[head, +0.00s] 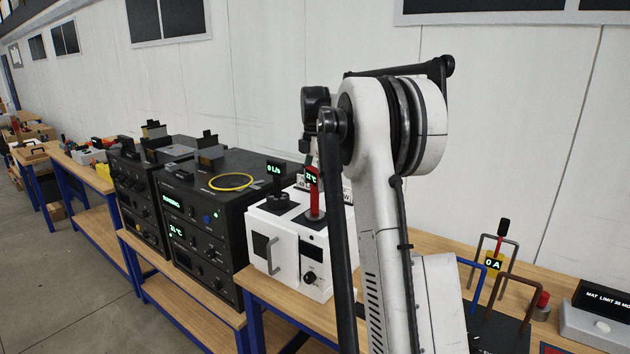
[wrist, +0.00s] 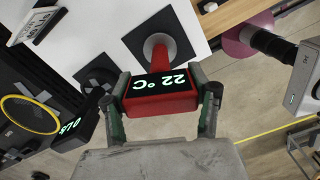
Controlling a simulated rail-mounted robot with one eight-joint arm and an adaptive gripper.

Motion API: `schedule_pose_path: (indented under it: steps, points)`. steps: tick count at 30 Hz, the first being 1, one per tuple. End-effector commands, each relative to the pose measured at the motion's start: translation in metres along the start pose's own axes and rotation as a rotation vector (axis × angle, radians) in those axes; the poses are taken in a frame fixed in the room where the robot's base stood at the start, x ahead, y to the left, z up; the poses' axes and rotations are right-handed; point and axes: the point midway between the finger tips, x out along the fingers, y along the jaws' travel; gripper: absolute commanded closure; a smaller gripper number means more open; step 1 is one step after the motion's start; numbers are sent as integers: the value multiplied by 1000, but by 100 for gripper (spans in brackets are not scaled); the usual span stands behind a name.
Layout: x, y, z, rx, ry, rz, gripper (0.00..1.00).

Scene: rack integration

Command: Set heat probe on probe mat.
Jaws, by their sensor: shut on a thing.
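The heat probe, red with a dark display reading 22 °C, is in the middle of the wrist view (wrist: 162,92) and above the white box in the head view (head: 313,188). My gripper (wrist: 164,100) is shut on its head, one finger on each side. The probe's red stem points down to a black square pad on the white box (head: 280,235); I cannot tell whether its foot touches. A black mat (head: 495,325) lies on the bench at the right, near a display with "MAT LIMIT". I cannot tell for sure which surface is the probe mat.
A black probe with a "0 L/s" display (head: 275,169) stands beside the heat probe on the white box. A yellow ring (head: 231,181) lies on the dark rack unit to the left. A "0 A" probe (head: 494,262) and upright wire frames stand at the right mat.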

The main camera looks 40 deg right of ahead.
Motion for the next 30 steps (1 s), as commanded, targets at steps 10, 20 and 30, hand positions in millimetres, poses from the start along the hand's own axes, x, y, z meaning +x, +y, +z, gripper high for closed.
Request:
schedule_pose_path:
  steps: [10, 20, 30]
  points:
    - [1, 0, 0, 0, 0, 0, 90]
    - [6, 0, 0, 0, 0, 0, 39]
    - [6, 0, 0, 0, 0, 0, 22]
